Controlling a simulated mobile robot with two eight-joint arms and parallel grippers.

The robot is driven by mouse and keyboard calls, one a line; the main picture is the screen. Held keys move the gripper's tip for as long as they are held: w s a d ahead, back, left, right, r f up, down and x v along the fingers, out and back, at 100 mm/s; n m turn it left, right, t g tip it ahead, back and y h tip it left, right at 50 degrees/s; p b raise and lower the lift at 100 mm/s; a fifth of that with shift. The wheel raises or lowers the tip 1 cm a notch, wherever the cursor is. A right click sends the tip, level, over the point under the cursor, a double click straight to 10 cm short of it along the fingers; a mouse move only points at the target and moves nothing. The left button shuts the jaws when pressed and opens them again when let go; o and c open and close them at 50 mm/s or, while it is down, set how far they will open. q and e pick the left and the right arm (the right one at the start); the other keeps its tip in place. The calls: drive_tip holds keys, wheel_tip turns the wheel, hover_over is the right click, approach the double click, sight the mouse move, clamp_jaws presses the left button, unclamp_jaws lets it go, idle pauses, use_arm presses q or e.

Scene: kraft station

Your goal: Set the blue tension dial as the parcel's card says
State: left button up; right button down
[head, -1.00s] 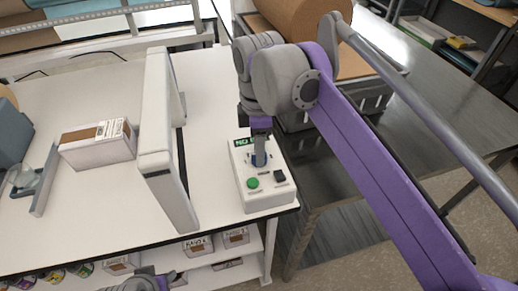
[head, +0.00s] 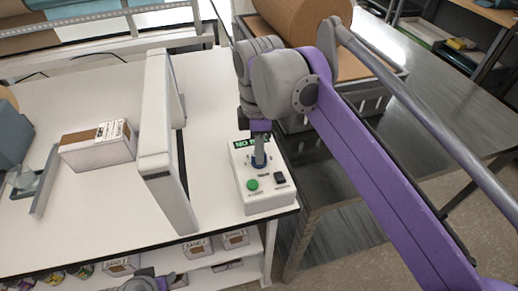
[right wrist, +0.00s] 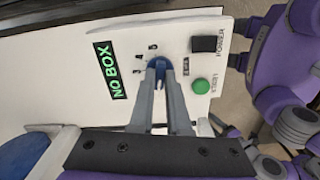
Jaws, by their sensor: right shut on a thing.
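The blue tension dial (right wrist: 158,63) is on the white control box (head: 272,198), largely covered by my fingers. My right gripper (right wrist: 157,72) is shut on it from above; in the head view the gripper (head: 260,152) reaches down to the dial (head: 258,162). The digits 3, 4 and 5 show beside the dial in the wrist view; its pointer is too hidden to read. The parcel (head: 97,150) lies on the white table at left, with a white card (head: 111,130) on top, too small to read. My left gripper's fingers are not seen.
The control box has a green display (right wrist: 106,70) reading NO BOX, a green button (right wrist: 201,86) and a black switch (right wrist: 203,44). A tall white frame (head: 160,150) stands between the parcel and the control box. A dark table (head: 330,170) is at right.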

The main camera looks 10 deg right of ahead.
drive_tip(key=m+p, duration=0.2)
drive_tip(key=m, duration=0.1)
drive_tip(key=shift+r+m, duration=0.1)
drive_tip(key=shift+m, duration=0.2)
drive_tip(key=shift+m+p, duration=0.95)
drive_tip(key=shift+m, duration=1.05)
drive_tip(key=c, duration=0.9)
unclamp_jaws()
wheel_tip(320, 180, up, 11)
drive_tip(key=shift+f+p, duration=0.15)
drive_tip(key=shift+p, duration=0.45)
